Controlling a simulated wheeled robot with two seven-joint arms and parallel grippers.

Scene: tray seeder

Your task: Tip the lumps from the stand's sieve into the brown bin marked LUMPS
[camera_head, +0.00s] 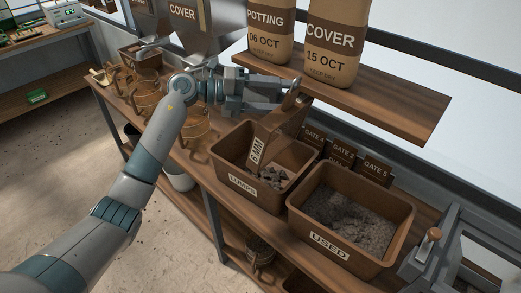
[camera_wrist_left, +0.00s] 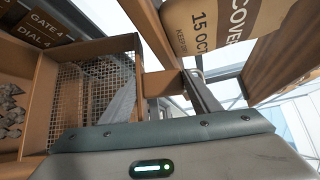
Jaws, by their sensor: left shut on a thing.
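My left gripper (camera_head: 288,92) is shut on the handle (camera_wrist_left: 163,84) of the brown sieve (camera_head: 264,143), whose side reads 6 MM. The sieve is tipped steeply, with its lower end down in the brown bin marked LUMPS (camera_head: 228,166). Grey lumps (camera_head: 272,177) lie in that bin, beside the sieve's lower end. In the left wrist view the sieve's wire mesh (camera_wrist_left: 97,85) shows no lumps on the part in sight, and lumps (camera_wrist_left: 9,115) show at the left edge. My right gripper is not in view.
Gate cards (camera_head: 343,153) stand behind both. A shelf (camera_head: 400,98) with COVER (camera_head: 333,45) and POTTING (camera_head: 270,30) bags overhangs the back. A grey frame (camera_head: 420,258) stands at lower right.

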